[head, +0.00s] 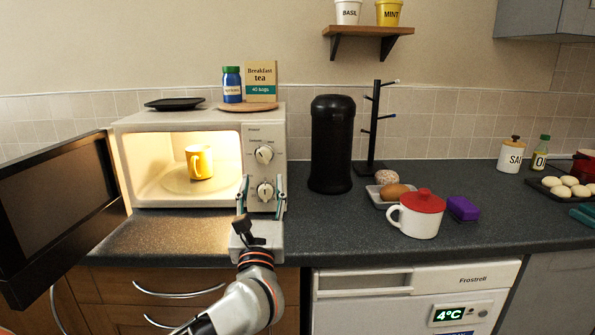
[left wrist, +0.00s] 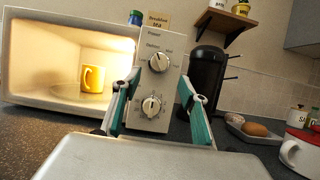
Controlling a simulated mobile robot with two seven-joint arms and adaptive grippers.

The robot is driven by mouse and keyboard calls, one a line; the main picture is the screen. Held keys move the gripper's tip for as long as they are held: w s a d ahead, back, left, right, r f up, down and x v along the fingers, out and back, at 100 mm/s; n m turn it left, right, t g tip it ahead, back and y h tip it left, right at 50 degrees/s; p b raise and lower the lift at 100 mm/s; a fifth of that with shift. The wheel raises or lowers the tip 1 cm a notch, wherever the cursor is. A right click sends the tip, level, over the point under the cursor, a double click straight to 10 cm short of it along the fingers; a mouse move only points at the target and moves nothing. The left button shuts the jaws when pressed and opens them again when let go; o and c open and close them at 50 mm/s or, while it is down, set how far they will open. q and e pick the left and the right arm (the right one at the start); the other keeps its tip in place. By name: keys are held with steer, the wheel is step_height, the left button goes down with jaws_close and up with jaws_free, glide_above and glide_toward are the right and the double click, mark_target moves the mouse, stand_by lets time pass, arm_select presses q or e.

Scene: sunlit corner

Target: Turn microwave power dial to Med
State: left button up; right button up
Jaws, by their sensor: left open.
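The white microwave (head: 215,120) stands on the counter with its dark door (head: 55,205) swung open to the left. Its panel carries two round dials. The upper dial, under the word Power (left wrist: 159,62), also shows in the head view (head: 264,154); its small labels are too blurred to read surely. The lower dial (left wrist: 152,106) also shows in the head view (head: 265,191). My left gripper (head: 263,184) is open and empty in front of the panel. In the left wrist view its fingers (left wrist: 160,82) frame the dials, one on each side. My right gripper is not in view.
A yellow mug (head: 199,162) stands inside the lit microwave. A black canister (head: 332,145) and a dark mug tree (head: 373,125) stand right of it. A red-lidded white cup (head: 418,216) and purple block (head: 462,208) lie farther right. Tea box and jar sit on top.

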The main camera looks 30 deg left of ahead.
mark_target(263, 161)
arm_select(q)
steer(key=shift+x, duration=3.95)
steer(key=shift+a, duration=0.15)
steer(key=c, duration=1.1)
